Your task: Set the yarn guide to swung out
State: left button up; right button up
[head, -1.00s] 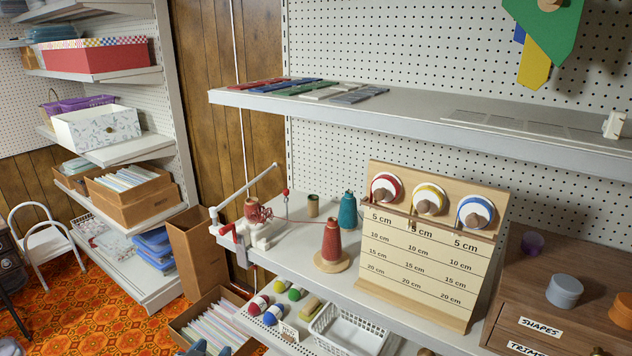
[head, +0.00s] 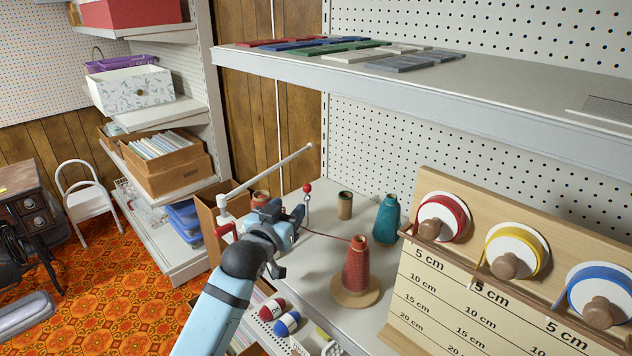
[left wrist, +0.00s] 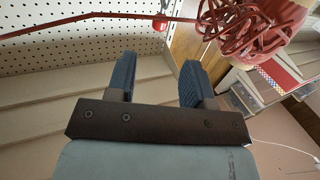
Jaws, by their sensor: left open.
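The yarn winder (head: 222,218) stands at the left end of the middle shelf with a long pale rod (head: 268,172) slanting up to the right. A short upright with a red ball (head: 307,187) stands beside it; I cannot tell which part is the yarn guide. Red yarn is wound on the winder (left wrist: 245,30), and a strand runs to the red cone (head: 356,265). My left gripper (head: 284,213) is in front of the winder, hiding much of it. In the left wrist view its blue fingers (left wrist: 158,75) are apart and empty, below the strand and red ball (left wrist: 160,23).
A teal cone (head: 387,218) and a small spool (head: 345,205) stand behind the red cone. A ribbon board (head: 425,305) stands to the right. An upper shelf (head: 300,70) overhangs. Yarn balls (head: 286,323) lie below.

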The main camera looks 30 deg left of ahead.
aim_at(305, 189)
pick_arm(q)
jog(key=w, duration=1.2)
jog(key=shift+a+p, duration=0.35)
grip_shut()
